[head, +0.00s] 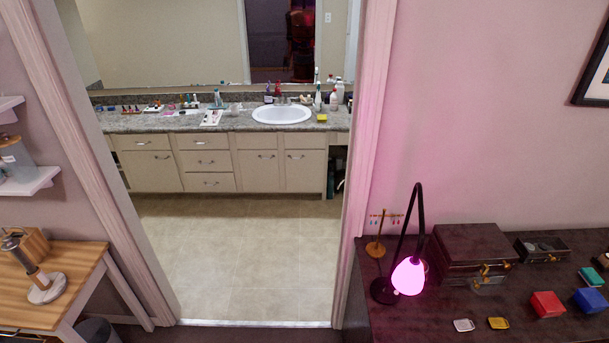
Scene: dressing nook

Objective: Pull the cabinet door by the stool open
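Through the doorway stands a long cream vanity cabinet (237,186) with a grey stone top. It has a wide door at its left (148,176), a stack of drawers in the middle (207,181), and two doors at its right (258,176) (306,176). These fronts look shut and carry small metal handles. I see no stool that I can make out, so I cannot tell which door is by it. Neither of my grippers is in view.
The tiled floor (235,255) beyond the doorway is clear. A light wooden table (72,262) and a dark bin (97,332) stand at the left. A dark dresser (430,322) with a glowing pink lamp (408,277) and boxes stands at the right. Door frames bound the opening.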

